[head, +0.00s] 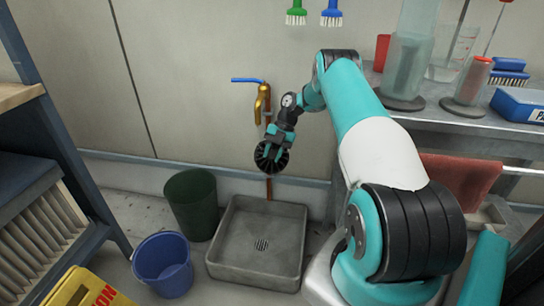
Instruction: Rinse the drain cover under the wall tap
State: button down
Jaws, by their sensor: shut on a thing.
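My gripper (273,146) is shut on the drain cover (265,160), a dark round disc with slots. It holds the cover in the air in front of the wall, above the floor basin (290,240). The brass wall tap (261,102) with a blue lever (246,80) is just above and slightly left of the gripper. The cover appears below the tap's spout. I cannot tell whether it is straight under it, and no water is visible. The fingertips are small and partly hidden.
A dark green bin (190,190) and a blue bucket (162,264) stand left of the basin. A shelf unit (40,140) is at the left. A metal bench (440,108) with jars and brushes is at the right, with a red towel (462,180) below. Two brushes hang on the wall.

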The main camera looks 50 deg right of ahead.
jog(key=s+a+b, duration=0.1)
jog(key=s+a, duration=0.4)
jog(key=shift+s+a, duration=0.2)
jog(key=shift+s, duration=0.15)
dwell(0.3)
dwell(0.9)
jog(key=shift+r, duration=0.1)
jog(key=s+a+r+p, duration=0.2)
jog(key=s+a+r, duration=0.1)
jog(key=shift+s+a+r, duration=0.25)
jog(key=shift+s+r, duration=0.1)
jog(key=shift+r, duration=0.05)
dwell(0.4)
dwell(0.7)
